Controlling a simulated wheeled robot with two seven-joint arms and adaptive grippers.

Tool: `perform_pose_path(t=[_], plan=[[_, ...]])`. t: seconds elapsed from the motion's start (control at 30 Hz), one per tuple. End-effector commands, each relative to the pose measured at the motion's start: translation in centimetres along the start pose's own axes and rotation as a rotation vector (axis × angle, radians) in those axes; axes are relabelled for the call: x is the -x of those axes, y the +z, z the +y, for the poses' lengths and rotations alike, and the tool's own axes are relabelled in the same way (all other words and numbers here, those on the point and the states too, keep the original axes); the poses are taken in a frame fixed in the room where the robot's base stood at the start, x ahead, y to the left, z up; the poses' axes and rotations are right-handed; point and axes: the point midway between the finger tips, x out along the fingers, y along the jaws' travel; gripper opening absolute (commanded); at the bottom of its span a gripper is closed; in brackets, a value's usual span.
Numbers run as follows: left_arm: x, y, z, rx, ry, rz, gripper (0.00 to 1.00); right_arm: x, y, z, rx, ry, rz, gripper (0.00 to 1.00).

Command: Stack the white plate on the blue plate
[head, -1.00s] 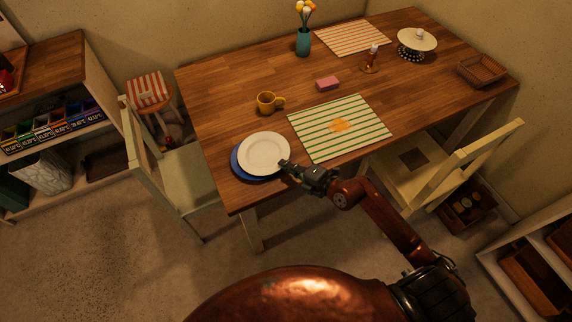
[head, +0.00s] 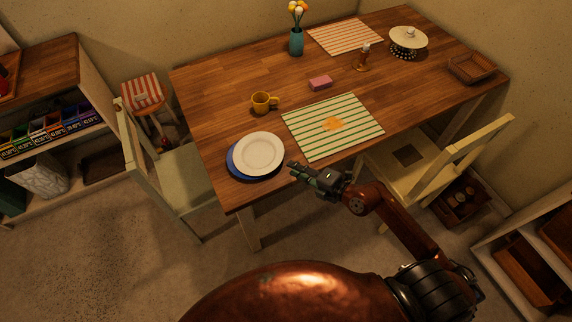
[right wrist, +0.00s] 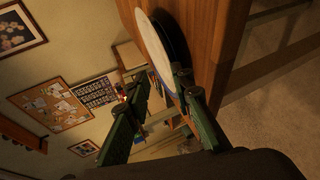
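The white plate (head: 259,152) lies on the blue plate (head: 233,168) near the table's front left corner. It sits off centre, so a blue crescent shows on the left and lower side. My right gripper (head: 293,168) is just right of the plates, apart from them. In the right wrist view the white plate (right wrist: 151,45) and the blue plate (right wrist: 173,32) show edge-on beyond the fingers. The fingers of my right gripper (right wrist: 160,85) are spread, with nothing held between them. My left gripper is not in view.
The wooden table (head: 215,88) also bears a yellow mug (head: 262,103), a green-striped placemat (head: 330,127), a pink block (head: 320,83) and a teal vase (head: 296,41). Chairs stand at the left (head: 180,180) and front right (head: 415,165).

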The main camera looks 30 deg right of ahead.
Motion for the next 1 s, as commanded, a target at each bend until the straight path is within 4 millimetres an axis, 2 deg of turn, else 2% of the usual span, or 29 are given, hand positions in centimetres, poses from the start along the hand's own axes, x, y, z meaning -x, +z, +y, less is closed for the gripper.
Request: perform_pose_path(t=[0.1, 0.3, 1.0], plan=[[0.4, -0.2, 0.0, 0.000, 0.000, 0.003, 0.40, 2.3, 0.0, 0.0, -0.001, -0.001, -0.001, 0.22], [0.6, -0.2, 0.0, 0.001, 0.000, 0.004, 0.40, 4.4, 0.0, 0.0, 0.000, 0.000, 0.000, 0.22], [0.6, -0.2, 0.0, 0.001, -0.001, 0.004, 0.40, 4.8, -0.1, 0.4, -0.008, 0.015, 0.001, 0.22]])
